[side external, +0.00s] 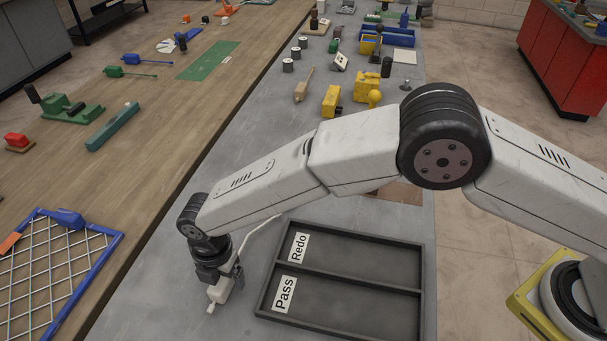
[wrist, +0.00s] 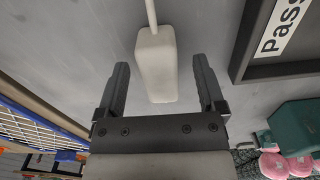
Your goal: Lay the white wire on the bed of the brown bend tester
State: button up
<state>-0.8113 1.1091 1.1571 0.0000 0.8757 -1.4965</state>
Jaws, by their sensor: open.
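The white wire shows in the side view as a thin pale rod (side external: 262,229) running up and right from a white block-like grip (side external: 219,291) on the grey bench. In the wrist view, the white grip (wrist: 156,70) lies between the two dark fingers of my gripper (wrist: 160,66), with a gap on each side. The thin wire (wrist: 151,12) runs out of the top of that view. My gripper (side external: 226,288) is open, low over the bench. A brown flat piece (side external: 400,192) is partly hidden behind my arm; I cannot tell whether it is the bend tester.
A dark tray (side external: 425,280) with Redo and Pass compartments lies just right of my gripper. Yellow tools (side external: 331,100) and a tan tool (side external: 303,86) stand farther back. A wooden bench (side external: 140,180) with a blue mesh frame (side external: 104,231) is at left.

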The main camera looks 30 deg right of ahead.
jog(key=shift+f, duration=0.1)
dwell(0.4)
grip_shut()
jog(key=shift+r, duration=0.2)
jog(key=shift+r, duration=1.5)
jog(key=s+d+r, duration=0.8)
jog(key=s+r, duration=0.1)
jog(key=s, duration=0.1)
jog(key=shift+s+d+r, duration=0.35)
jog(key=shift+s+d, duration=0.05)
